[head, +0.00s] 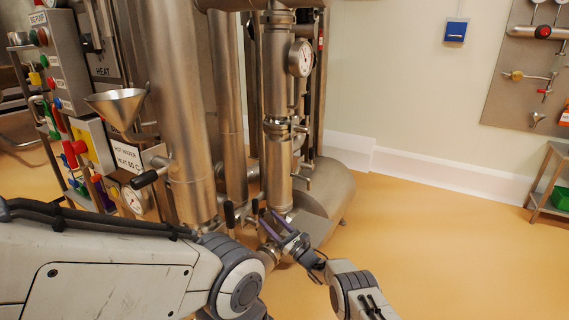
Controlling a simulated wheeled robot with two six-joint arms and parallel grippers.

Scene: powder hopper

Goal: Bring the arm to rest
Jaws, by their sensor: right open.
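My right gripper (266,216) is in the lower middle of the head view, in front of the steel pipework. Its two purple fingers are apart with nothing seen between them. They point up and left towards the lower end of a vertical steel pipe (277,165). I cannot tell whether they touch it. My left arm crosses the lower left of the view, but its gripper is not seen. A steel funnel (116,106) is on the machine at the left.
Black-handled levers (148,179) stick out near the thick column (183,95). A horizontal steel vessel (325,195) lies low behind my right gripper. The control panel (60,60) is at the left. Open orange floor (455,245) lies to the right, with a small metal table (549,180) at the edge.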

